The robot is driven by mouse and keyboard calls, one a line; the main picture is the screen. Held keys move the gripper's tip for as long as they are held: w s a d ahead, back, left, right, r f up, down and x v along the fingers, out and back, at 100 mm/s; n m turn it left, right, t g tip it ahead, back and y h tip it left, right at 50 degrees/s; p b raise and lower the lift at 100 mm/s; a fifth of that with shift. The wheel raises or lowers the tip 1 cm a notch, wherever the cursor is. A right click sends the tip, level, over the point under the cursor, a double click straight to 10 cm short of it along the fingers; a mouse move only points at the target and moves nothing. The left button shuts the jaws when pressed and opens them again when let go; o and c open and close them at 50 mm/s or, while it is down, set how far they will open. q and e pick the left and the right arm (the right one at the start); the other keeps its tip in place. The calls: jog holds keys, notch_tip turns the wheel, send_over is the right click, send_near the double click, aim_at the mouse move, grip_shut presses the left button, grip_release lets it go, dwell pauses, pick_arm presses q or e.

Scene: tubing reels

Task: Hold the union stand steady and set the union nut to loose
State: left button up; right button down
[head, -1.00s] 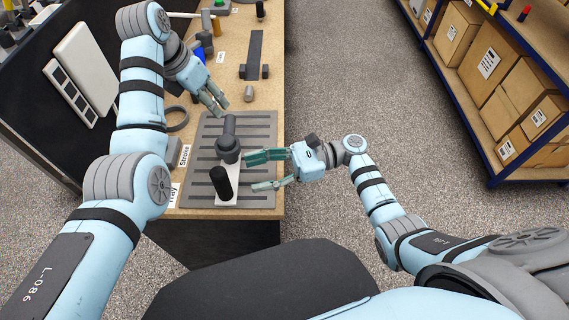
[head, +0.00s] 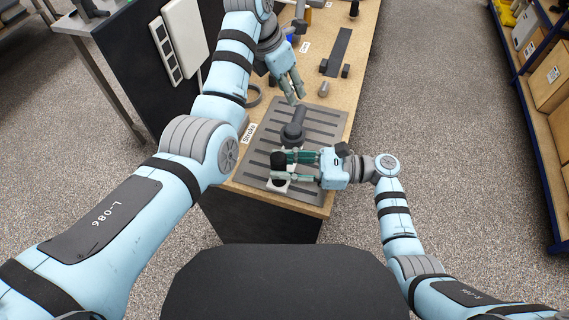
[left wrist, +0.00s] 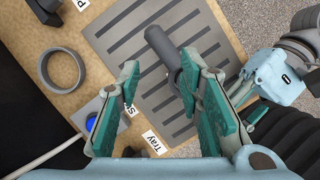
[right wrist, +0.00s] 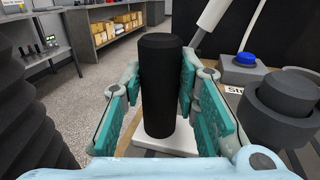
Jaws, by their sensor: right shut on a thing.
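The union stand has a white base (right wrist: 185,143), a black upright post (right wrist: 160,85) and a dark grey union nut (head: 292,133). A grey bar (left wrist: 162,45) sticks out from the nut, away from the post. The nut also shows large at the right of the right wrist view (right wrist: 282,105). My right gripper (head: 277,165) is shut on the black post, one finger on each side. My left gripper (head: 299,91) is open and empty, above the far end of the bar. The stand lies on a slotted grey mat (head: 325,140).
A blue button on a grey box (right wrist: 242,65) stands behind the nut in the right wrist view. A grey ring (left wrist: 64,69) lies left of the mat. A small cylinder (head: 324,88) and a dark bar (head: 339,50) lie farther back on the table.

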pick_arm(q)
jog(key=shift+a+f, duration=0.2)
jog(key=shift+a, duration=0.1)
jog(key=c, duration=0.5)
jog(key=shift+m, duration=0.4)
jog(key=a, duration=0.2)
jog(key=w+a, duration=0.1)
jog(key=a+f, duration=0.1)
jog(key=a, duration=0.1)
jog(key=shift+w+a+f, duration=0.1)
jog(key=shift+w+a, duration=0.1)
jog(key=shift+a, duration=0.15)
grip_shut()
jog(key=a+m+h, duration=0.1)
jog(key=m, duration=0.8)
jog(key=a+r+m+h, duration=0.1)
jog(key=m, duration=0.9)
jog(key=a+r+m, duration=0.1)
jog(key=m, duration=0.8)
jog(key=shift+s+a+r+m+h, duration=0.1)
jog(key=shift+r+m+h, duration=0.15)
jog(key=shift+m+h, duration=0.15)
